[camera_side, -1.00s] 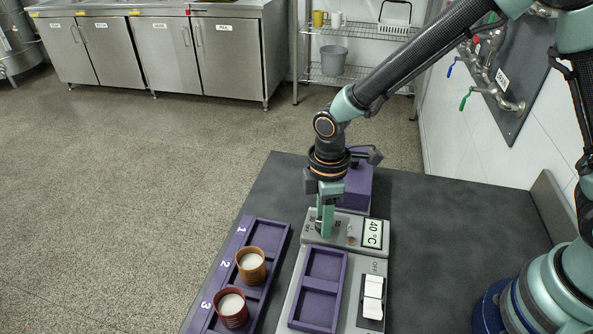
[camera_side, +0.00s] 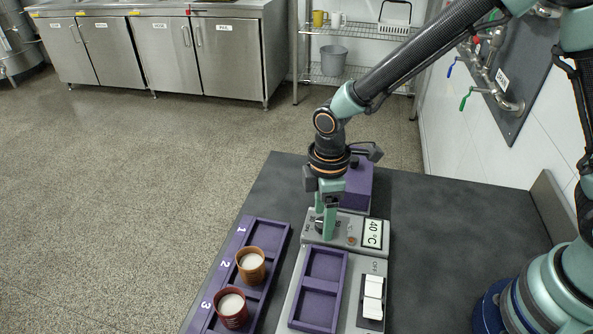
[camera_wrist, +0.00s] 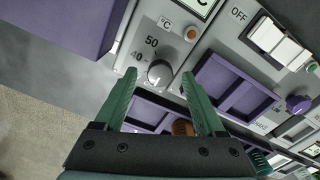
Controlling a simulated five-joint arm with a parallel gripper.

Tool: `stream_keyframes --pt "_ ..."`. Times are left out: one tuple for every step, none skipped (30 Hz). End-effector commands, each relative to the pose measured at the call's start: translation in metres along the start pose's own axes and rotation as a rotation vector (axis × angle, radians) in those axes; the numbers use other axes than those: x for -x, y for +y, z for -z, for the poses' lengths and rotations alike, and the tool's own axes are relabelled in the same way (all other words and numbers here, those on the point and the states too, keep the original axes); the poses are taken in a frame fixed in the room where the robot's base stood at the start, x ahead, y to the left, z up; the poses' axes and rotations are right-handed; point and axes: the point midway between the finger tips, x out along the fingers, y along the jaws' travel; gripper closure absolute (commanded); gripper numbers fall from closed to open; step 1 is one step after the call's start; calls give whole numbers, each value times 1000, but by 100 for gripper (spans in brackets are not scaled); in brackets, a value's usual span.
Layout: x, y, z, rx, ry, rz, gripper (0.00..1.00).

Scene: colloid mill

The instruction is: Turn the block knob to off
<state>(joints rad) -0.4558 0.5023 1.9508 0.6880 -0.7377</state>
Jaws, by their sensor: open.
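The block knob (camera_wrist: 160,73) is a round grey dial on the grey panel, with 40 and 50 printed around its upper left. A small mark at its lower left is too blurred to read. In the side view the knob (camera_side: 319,226) is partly hidden by my fingers. My gripper (camera_wrist: 159,75) is open, its green fingertips on either side of the knob with a gap showing on both sides. In the side view my gripper (camera_side: 325,233) points straight down at the panel. The display (camera_side: 373,233) beside the knob reads 40 °C.
A purple two-well block (camera_side: 319,290) and white rocker switches (camera_side: 373,297) marked OFF lie in front of the knob. A purple rack (camera_side: 283,238) with a brown cup (camera_side: 251,266) and a red cup (camera_side: 231,308) stands left. A purple box (camera_side: 358,187) stands behind.

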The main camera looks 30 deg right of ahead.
Motion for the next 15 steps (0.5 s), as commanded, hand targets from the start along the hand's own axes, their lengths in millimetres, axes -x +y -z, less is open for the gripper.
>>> stream_keyframes --pt "6 0 1 0 2 -2 28" --pt "11 1 1 0 3 -3 28" --pt "17 1 1 0 4 -4 28" --pt "23 1 1 0 4 -4 28" --pt "29 1 1 0 5 -5 28" --pt "38 1 1 0 6 -5 28" --pt "44 1 1 0 5 -5 28" --pt "51 1 1 0 6 -5 28" --pt "59 1 1 0 6 -5 28" --pt "65 1 1 0 5 -4 28" --pt "71 1 1 0 6 -5 28" --pt "79 1 1 0 5 -5 28" --pt "84 1 1 0 5 -4 28" --pt "89 1 1 0 5 -4 28" --pt "94 0 0 0 3 -3 28"
